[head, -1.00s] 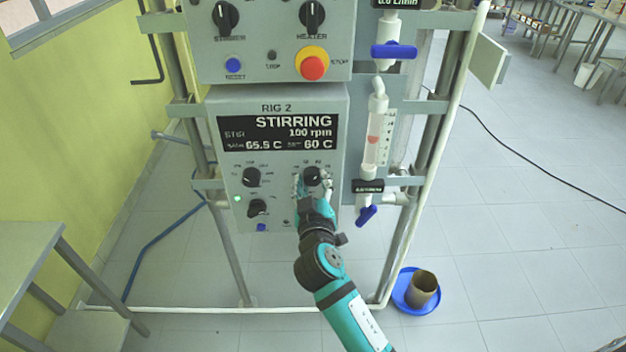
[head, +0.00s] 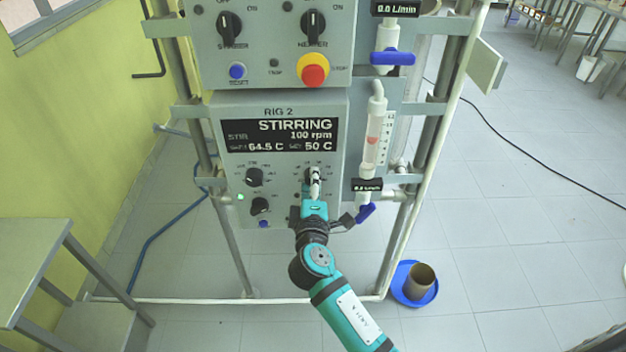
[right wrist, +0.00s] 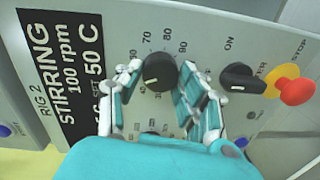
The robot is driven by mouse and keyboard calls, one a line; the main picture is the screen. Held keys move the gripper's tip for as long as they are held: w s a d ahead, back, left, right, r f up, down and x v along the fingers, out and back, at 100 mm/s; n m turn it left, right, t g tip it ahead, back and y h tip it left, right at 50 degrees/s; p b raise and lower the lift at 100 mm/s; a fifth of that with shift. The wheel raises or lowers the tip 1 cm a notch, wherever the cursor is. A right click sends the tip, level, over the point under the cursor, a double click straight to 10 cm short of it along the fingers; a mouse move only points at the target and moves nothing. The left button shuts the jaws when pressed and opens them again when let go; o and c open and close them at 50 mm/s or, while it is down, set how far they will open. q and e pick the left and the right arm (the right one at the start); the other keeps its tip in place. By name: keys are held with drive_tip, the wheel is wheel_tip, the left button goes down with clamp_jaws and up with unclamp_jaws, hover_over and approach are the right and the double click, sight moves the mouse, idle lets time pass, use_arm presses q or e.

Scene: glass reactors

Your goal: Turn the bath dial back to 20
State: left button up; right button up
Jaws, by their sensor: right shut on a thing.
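The bath dial is a black knob (right wrist: 160,72) on the lower RIG 2 panel (right wrist: 210,40), ringed by numbers. In the right wrist view it sits between the fingers of my right gripper (right wrist: 162,88), which is shut on it. In the head view my right gripper (head: 315,182) reaches up to the dial from below and largely covers it. The display (head: 280,135) reads STIRRING, 100 rpm, about 64.5 C and set 50 C. My left gripper is not in view.
Two other black knobs (head: 256,177) are left of the dial. Above are the stirrer and heater switches (head: 313,28) and a red stop button (head: 314,70). Blue-handled valves (head: 392,57) and a flow tube stand at right. A brown beaker (head: 422,280) sits in a blue dish.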

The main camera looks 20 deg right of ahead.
drive_tip(key=shift+f+n+t+p, duration=0.1)
drive_tip(key=shift+n+t+p, duration=0.4)
drive_tip(key=shift+n+p, duration=7.3)
drive_tip(key=n+b, duration=0.6)
drive_tip(key=shift+n, duration=0.3)
drive_tip(key=o, duration=1.1)
drive_tip(key=shift+f, duration=0.1)
drive_tip(key=shift+o, duration=0.2)
